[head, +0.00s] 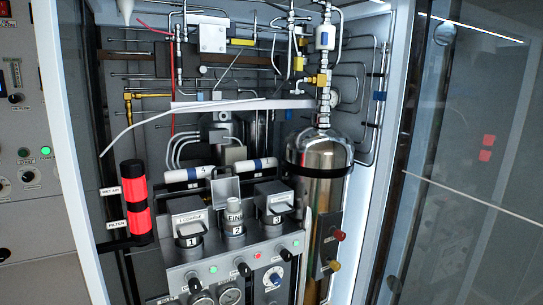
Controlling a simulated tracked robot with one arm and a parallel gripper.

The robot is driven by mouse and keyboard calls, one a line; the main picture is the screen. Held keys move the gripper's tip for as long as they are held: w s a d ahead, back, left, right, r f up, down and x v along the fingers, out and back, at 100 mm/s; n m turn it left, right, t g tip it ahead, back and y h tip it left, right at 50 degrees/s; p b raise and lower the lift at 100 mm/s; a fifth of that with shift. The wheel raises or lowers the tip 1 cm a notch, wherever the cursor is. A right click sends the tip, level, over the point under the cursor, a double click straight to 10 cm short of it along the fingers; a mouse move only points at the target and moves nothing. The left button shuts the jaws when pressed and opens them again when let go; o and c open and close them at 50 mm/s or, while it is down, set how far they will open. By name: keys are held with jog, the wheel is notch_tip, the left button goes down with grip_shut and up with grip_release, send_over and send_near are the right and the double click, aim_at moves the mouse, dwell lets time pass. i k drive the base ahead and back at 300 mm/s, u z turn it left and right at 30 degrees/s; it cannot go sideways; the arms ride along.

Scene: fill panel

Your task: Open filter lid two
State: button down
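Three numbered filter units stand in a row on a grey panel inside the cabinet. Unit two (234,232) is in the middle, with a light cylinder marked FINE (235,210) showing upright in it. A grey plate that looks like lid two (225,189) stands raised behind this cylinder; its hinge is not clear. The lids of unit one (187,218) on the left and unit three (273,205) on the right look down over their units. My gripper is not in view.
A shiny steel cylinder (319,175) stands close to the right of unit three. A red stack light (135,196) is at the left. Thin pipes and valves fill the back. A glass door (465,170) stands at the right. Indicator lights and gauges sit below the units.

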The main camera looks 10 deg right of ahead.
aim_at(219, 188)
jog(key=z, duration=0.1)
jog(key=i, duration=1.7)
jog(key=u, duration=0.75)
